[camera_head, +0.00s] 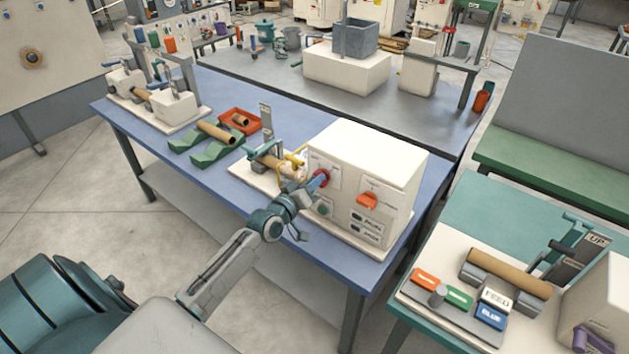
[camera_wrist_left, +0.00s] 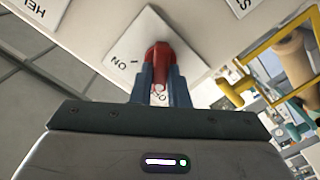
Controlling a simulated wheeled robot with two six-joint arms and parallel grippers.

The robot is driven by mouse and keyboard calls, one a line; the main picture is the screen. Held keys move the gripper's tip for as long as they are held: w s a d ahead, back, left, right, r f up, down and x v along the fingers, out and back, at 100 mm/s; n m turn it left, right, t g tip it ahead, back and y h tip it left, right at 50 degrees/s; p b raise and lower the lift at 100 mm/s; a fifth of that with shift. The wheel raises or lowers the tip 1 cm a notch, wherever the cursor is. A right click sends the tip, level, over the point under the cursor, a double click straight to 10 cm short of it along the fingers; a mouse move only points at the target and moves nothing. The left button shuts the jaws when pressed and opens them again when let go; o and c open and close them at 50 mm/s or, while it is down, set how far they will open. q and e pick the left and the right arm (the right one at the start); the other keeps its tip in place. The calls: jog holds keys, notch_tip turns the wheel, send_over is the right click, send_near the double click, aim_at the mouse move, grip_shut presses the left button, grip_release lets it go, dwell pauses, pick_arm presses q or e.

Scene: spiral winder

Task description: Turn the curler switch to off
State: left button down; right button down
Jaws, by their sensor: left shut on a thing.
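The curler switch is a red knob (camera_head: 322,177) on the front of a cream machine box (camera_head: 368,160). My left gripper (camera_head: 312,185) reaches it from the front left. In the left wrist view the red knob (camera_wrist_left: 158,55) sits between the two blue-grey fingers of my left gripper (camera_wrist_left: 161,74), which are shut on it. A pale label plate (camera_wrist_left: 150,25) lies behind the knob. "ON" reads upside down to the left of the knob, and a partly covered "OF" shows below it between the fingers. My right gripper is not in view.
An orange knob (camera_head: 367,201) is on the same front face, to the right. A yellow guide (camera_head: 293,160) and a winding fixture with a cardboard tube stand just left of the box. Green cradles (camera_head: 205,145) lie farther left on the blue table (camera_head: 228,192).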

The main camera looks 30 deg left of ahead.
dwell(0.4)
pick_arm(q)
jog(key=c, duration=1.4)
grip_release()
jog(key=s+a+p, duration=0.1)
jog(key=s+p, duration=0.3)
jog(key=s, duration=0.6)
jog(key=shift+s+p, duration=0.35)
jog(key=shift+s, duration=0.05)
